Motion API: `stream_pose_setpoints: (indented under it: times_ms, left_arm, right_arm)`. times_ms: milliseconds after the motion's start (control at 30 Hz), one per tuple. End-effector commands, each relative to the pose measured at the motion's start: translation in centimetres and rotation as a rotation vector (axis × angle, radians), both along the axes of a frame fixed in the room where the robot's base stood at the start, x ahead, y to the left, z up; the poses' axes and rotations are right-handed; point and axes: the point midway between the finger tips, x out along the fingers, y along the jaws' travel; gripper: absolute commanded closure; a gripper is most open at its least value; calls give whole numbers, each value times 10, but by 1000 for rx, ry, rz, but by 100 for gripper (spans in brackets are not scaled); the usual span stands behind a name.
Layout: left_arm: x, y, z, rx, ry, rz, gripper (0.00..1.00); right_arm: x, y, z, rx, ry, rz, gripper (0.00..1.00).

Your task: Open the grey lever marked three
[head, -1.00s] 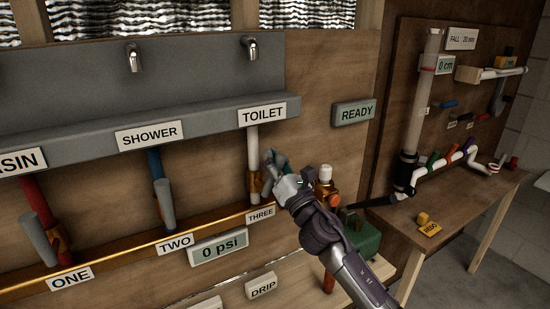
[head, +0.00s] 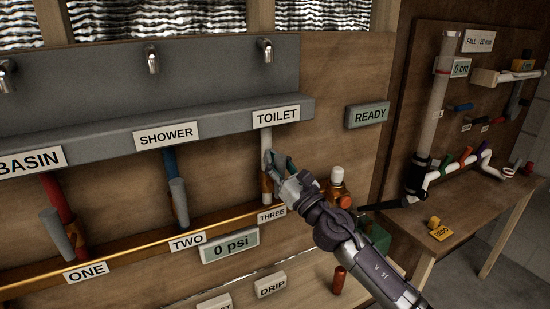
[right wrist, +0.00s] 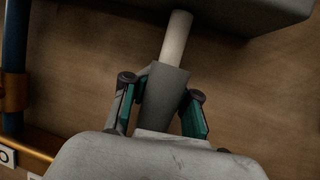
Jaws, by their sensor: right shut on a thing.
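The grey lever marked three is in the right wrist view (right wrist: 166,88), in front of the white pipe (right wrist: 177,36) that comes down from the TOILET outlet. My right gripper (right wrist: 162,100) is shut on this lever, with a teal finger pad on each side of it. In the head view my right gripper (head: 277,163) is at the white pipe (head: 266,143), above the THREE label (head: 271,214), and hides most of the lever. My left gripper is not in view.
Grey levers ONE (head: 57,235) and TWO (head: 180,204) hang on the red and blue pipes to the left. The gauge (head: 230,246) reads 0 psi, and a sign (head: 368,115) reads READY. An orange and white fitting (head: 338,185) stands just right of my gripper.

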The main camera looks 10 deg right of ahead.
Motion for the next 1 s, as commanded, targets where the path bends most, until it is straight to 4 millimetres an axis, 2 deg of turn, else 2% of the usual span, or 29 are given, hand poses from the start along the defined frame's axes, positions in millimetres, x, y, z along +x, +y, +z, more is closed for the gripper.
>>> stream_pose_setpoints:
  times_ms: [33, 500, 533, 633, 1000]
  left_arm:
    - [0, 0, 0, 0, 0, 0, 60]
    - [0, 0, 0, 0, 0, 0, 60]
    - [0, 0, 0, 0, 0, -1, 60]
    - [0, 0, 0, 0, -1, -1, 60]
    - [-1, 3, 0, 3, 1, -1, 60]
  right_arm:
    - [-3, 6, -10, -15, 11, 14, 100]
    - [-3, 7, -11, -26, 8, 15, 100]
    - [-3, 7, -11, -25, 8, 15, 76]
    - [-3, 6, -10, -24, 7, 13, 60]
    - [-4, 2, -7, -22, 2, 6, 59]
